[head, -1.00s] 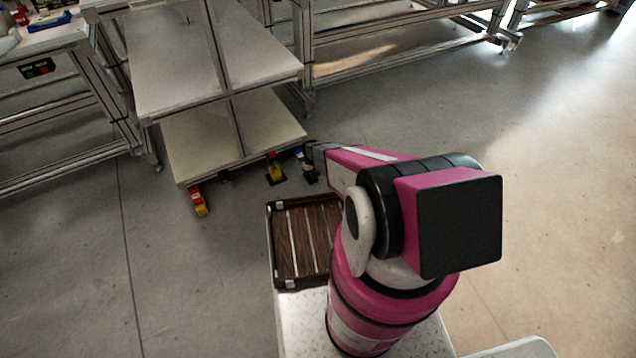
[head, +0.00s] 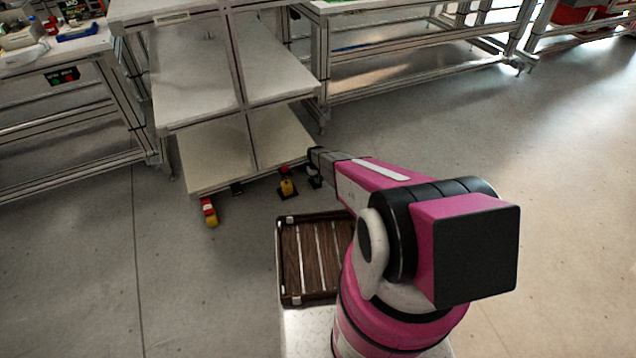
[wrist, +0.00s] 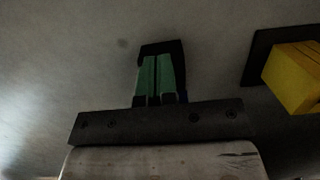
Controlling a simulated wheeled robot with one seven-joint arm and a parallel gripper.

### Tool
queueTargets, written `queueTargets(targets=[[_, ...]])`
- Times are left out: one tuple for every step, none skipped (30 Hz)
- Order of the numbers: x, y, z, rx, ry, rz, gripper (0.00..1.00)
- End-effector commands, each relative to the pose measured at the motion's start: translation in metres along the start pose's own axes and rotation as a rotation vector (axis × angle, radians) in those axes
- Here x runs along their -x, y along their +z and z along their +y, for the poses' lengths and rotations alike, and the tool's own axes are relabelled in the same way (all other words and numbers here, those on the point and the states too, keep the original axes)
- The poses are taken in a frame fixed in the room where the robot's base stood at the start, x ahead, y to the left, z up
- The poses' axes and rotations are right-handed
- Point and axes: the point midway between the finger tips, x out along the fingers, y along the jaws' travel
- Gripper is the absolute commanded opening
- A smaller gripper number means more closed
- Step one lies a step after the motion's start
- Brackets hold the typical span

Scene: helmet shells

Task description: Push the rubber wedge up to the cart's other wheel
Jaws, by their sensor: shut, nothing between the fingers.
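The cart (head: 215,155) has pale shelves and stands ahead of me. Its left front wheel (head: 210,213) is red and yellow. Near its right front corner is a yellow piece (head: 287,187) with red above and a flat black base. In the wrist view the yellow piece (wrist: 295,78) sits over the black base (wrist: 262,60); I cannot tell whether this is the rubber wedge, the wheel or both. A small dark piece (head: 238,188) lies under the front edge. My gripper (head: 315,180) is low, just right of the yellow piece and apart from it. Its green fingers (wrist: 160,75) are shut and empty.
A brown slatted tray (head: 283,262) rests on my base in front. Metal-framed workbenches stand left (head: 75,130) and behind (head: 420,45). The floor between the cart and my base is clear, as is the floor to the right.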

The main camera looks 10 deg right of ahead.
Motion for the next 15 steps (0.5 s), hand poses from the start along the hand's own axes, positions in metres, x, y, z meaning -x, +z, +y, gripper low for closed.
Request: queueTargets(targets=[[0.003, 0.002, 0.000, 0.000, 0.001, -0.001, 0.00], [0.004, 0.002, 0.000, 0.000, 0.001, -0.001, 0.00], [0.007, 0.003, 0.000, 0.000, 0.001, -0.001, 0.00], [0.010, 0.004, 0.000, 0.000, 0.001, -0.002, 0.00], [0.013, 0.004, 0.000, 0.000, 0.001, -0.002, 0.00], [0.018, 0.005, 0.000, 0.000, 0.001, -0.003, 0.00], [0.022, 0.005, 0.000, 0.000, 0.001, -0.003, 0.00], [0.027, 0.005, 0.000, 0.000, 0.001, -0.003, 0.00], [0.033, 0.005, 0.000, 0.000, 0.001, -0.003, 0.00], [0.038, 0.006, 0.000, 0.000, 0.001, -0.003, 0.00], [0.043, 0.006, -0.001, 0.000, 0.001, -0.004, 0.00], [0.050, 0.006, -0.001, 0.000, 0.000, -0.005, 0.00], [0.056, 0.006, -0.001, 0.000, 0.000, -0.005, 0.00], [0.062, 0.006, -0.001, 0.000, 0.000, -0.006, 0.00], [0.070, 0.005, -0.001, 0.000, 0.000, -0.006, 0.00]])
